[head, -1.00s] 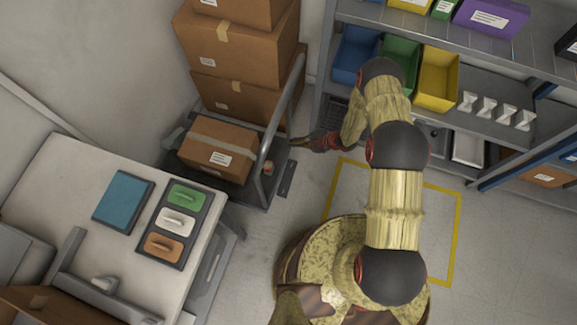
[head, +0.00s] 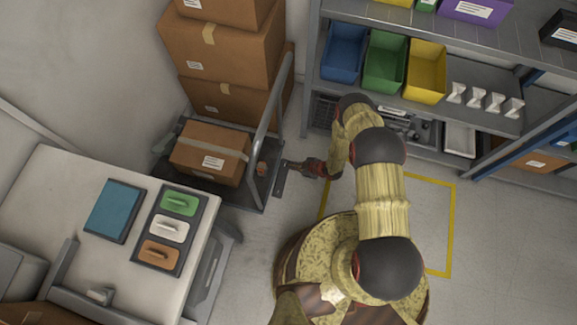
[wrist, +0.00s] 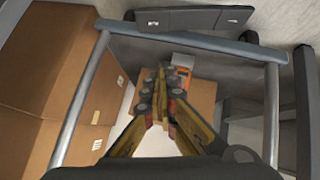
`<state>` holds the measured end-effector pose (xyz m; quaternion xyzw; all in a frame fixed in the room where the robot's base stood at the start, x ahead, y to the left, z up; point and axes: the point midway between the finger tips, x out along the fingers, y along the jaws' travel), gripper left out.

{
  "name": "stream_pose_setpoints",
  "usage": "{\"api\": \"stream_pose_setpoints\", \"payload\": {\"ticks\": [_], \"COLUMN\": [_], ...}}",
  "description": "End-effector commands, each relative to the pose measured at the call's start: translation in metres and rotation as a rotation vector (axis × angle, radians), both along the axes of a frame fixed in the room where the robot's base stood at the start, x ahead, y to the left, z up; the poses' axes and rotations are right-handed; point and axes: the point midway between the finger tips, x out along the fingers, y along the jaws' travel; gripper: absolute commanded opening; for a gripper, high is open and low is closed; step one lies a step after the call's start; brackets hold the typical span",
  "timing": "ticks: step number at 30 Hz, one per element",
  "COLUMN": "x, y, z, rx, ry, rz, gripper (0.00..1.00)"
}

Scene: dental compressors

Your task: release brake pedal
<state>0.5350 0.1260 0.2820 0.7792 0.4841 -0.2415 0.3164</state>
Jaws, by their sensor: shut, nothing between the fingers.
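The platform cart (head: 238,200) stands left of my arm with its upright handle (head: 272,105) on its right side. A dark flat plate, which looks like the brake pedal (head: 279,181), sticks out from the cart's right edge at floor level. My gripper (head: 288,164) is shut and empty, pointing left at the cart, close to the plate's upper end; I cannot tell whether they touch. In the wrist view, the shut fingers (wrist: 165,75) point into the handle's frame, and a dark grey plate (wrist: 190,18) with a small pale mark, perhaps the pedal, shows beyond them.
A carton (head: 210,150) lies on the cart, with a stack of cartons (head: 220,50) behind it. A worktable (head: 60,190) stands at the left, and a shelf with coloured bins (head: 384,62) at the back right. Bare floor (head: 300,205) lies between cart and my base.

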Motion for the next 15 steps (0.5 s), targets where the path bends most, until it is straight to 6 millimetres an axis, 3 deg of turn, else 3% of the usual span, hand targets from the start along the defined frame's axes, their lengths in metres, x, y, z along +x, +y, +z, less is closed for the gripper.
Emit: {"api": "stream_pose_setpoints", "payload": {"ticks": [12, 15], "x": [0.032, 0.036], "y": [0.049, 0.052], "z": [-0.059, -0.074], "rx": [0.001, 0.0], "ry": [-0.001, 0.002], "rz": [0.004, 0.0], "gripper": [0.0, 0.0]}}
